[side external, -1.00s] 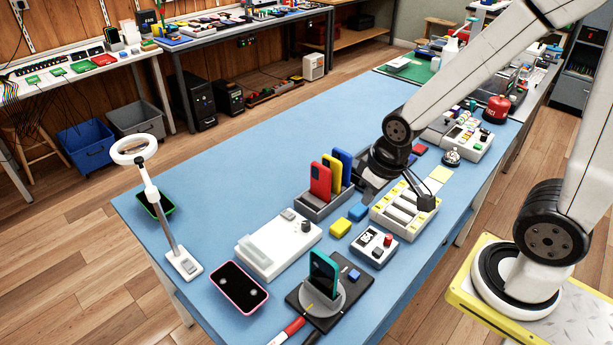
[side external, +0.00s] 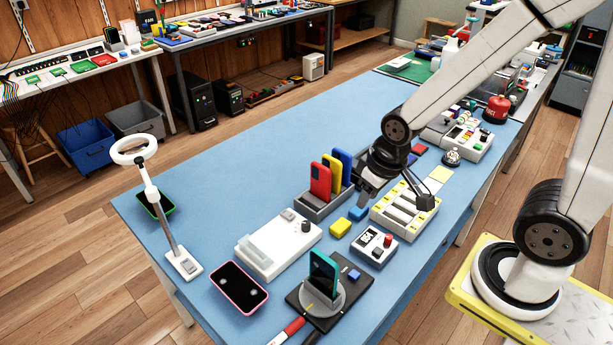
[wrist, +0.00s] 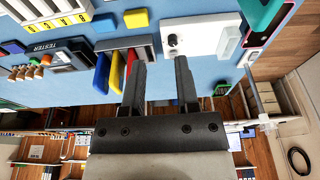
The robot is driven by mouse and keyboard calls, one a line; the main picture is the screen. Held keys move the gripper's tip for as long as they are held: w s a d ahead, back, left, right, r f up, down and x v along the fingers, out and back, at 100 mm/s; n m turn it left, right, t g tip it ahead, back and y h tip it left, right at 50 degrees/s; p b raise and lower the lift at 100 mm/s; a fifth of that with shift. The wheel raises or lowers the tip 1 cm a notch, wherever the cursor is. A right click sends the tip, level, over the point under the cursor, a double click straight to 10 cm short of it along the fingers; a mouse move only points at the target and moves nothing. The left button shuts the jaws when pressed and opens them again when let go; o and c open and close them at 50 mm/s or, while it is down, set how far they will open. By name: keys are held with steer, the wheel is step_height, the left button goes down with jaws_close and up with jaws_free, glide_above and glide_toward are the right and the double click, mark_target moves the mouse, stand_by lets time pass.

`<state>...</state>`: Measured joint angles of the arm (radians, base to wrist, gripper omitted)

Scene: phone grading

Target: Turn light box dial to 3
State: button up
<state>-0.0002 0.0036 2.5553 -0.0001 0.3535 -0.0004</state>
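The light box (side external: 266,251) is a white, flat box on the blue table, with a pale translucent panel on top. Its dark dial (side external: 305,226) stands at its right corner. In the wrist view the light box (wrist: 206,36) is at the top, and its black dial (wrist: 173,40) is just beyond the gap between my fingers. The number setting is too small to read. My gripper (wrist: 160,65) is open and empty, its two dark fingers apart. In the side view my gripper (side external: 362,196) hangs right of the dial, beside the phone rack, not touching the dial.
A grey rack (side external: 318,205) holding red, yellow and blue phones stands close to my gripper.

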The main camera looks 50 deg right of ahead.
steer(key=shift+o, duration=1.4)
steer(key=shift+w, duration=0.2)
steer(key=n+g+h, duration=0.1)
steer(key=n+g, duration=0.2)
steer(key=g, duration=0.3)
glide_toward(306, 223)
steer(key=shift+w+f+g, duration=0.2)
steer(key=shift+f+g, duration=0.3)
steer(key=shift+f, duration=0.3)
steer(key=shift+s+f, duration=0.1)
steer(key=shift+x, duration=3.75)
jaws_close()
